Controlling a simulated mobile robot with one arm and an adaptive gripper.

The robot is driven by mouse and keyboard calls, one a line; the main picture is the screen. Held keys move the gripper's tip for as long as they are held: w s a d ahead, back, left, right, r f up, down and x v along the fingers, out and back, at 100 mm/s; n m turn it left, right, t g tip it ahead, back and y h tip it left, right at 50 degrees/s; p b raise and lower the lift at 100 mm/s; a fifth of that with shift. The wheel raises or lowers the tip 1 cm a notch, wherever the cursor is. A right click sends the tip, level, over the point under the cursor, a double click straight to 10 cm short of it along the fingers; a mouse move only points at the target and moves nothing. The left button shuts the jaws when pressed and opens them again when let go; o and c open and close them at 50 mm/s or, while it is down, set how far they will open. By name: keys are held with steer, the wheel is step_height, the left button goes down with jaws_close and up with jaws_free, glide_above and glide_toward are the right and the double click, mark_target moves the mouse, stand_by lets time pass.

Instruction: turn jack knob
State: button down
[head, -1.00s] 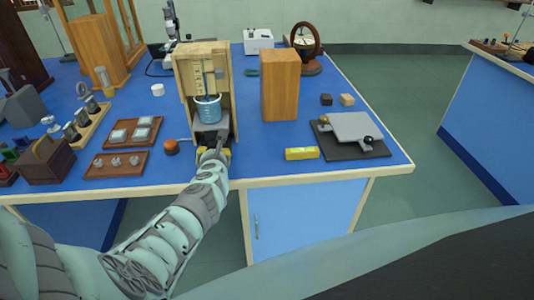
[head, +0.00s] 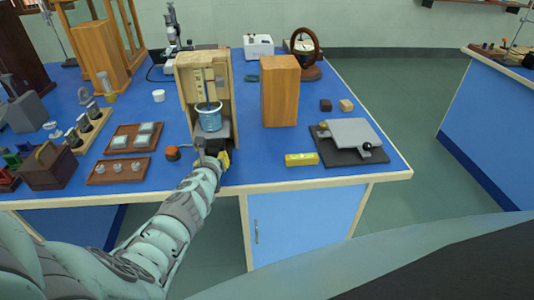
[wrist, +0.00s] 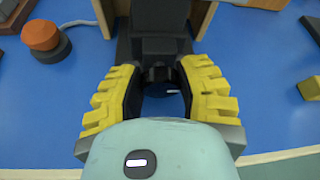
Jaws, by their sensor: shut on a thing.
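The lab jack (head: 224,133) stands in the front of an upright wooden case (head: 187,98). A blue beaker (head: 209,118) rests on its grey top plate, below a hanging scale. In the wrist view, the dark jack body (wrist: 160,20) is straight ahead. The small black jack knob (wrist: 158,75) lies between the yellow-padded fingers of my gripper (wrist: 157,82). My gripper is shut on the knob, one finger on each side. In the head view, my gripper (head: 213,156) is at the jack's front, hiding the knob.
An orange button (head: 172,153) sits close left of my gripper, with a cable. A yellow level (head: 301,159) lies to the right. A wooden block (head: 281,91) stands right of the case. Trays (head: 118,170) of small parts fill the left. The bench's front edge is just below.

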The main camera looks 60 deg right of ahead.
steer(key=shift+r, duration=0.1)
steer(key=c, duration=0.6)
jaws_free()
steer(key=shift+o, duration=0.2)
steer(key=shift+s+a, duration=0.15)
steer(key=shift+a, duration=0.3)
steer(key=shift+s+a+r, duration=0.3)
steer(key=shift+s+a, duration=0.1)
steer(key=shift+a, duration=0.1)
steer(key=shift+s+a+r, duration=0.15)
steer(key=shift+s, duration=0.25)
steer(key=shift+a+r, duration=0.15)
steer(key=shift+a, duration=0.2)
steer(key=v, duration=0.8)
